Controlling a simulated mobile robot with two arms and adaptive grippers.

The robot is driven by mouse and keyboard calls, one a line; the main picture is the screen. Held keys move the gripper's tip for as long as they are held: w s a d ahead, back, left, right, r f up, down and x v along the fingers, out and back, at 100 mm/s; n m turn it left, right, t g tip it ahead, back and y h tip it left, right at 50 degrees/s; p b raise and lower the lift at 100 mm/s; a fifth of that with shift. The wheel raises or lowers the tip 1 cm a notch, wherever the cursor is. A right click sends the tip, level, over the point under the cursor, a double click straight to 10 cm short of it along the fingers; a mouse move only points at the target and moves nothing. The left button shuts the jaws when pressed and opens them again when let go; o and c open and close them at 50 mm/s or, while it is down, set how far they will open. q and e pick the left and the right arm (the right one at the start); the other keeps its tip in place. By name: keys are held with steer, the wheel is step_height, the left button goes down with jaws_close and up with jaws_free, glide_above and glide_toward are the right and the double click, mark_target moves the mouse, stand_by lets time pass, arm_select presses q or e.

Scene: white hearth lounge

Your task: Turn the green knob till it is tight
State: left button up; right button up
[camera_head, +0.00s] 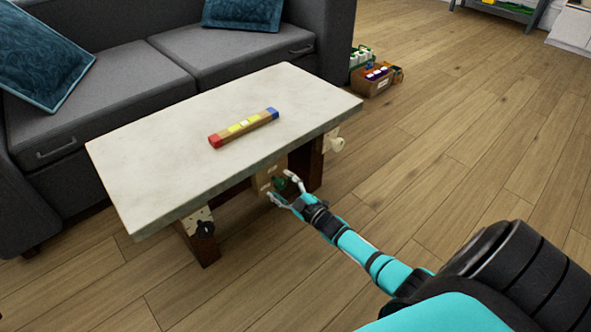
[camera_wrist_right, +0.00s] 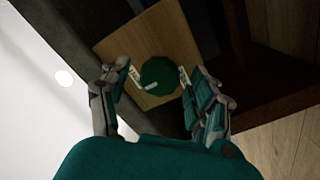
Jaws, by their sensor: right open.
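The green knob (camera_wrist_right: 158,75) sits on a light wooden panel (camera_wrist_right: 125,45) under the table top. It is a dark green, many-sided knob with a short pale mark near its lower edge. In the head view the knob (camera_head: 279,183) is small and partly hidden by my right gripper (camera_head: 281,190). My right gripper is open, and in the right wrist view its two fingers (camera_wrist_right: 155,85) stand on either side of the knob. I cannot tell whether either finger touches it. My left gripper is out of view.
The pale table top (camera_head: 160,160) overhangs the panel. A red, yellow and blue bar (camera_head: 243,127) lies on it. A black knob (camera_head: 205,229) and a cream knob (camera_head: 337,144) are at the table's other legs.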

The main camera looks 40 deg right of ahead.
steer(key=s, duration=1.1)
steer(key=shift+d, duration=0.45)
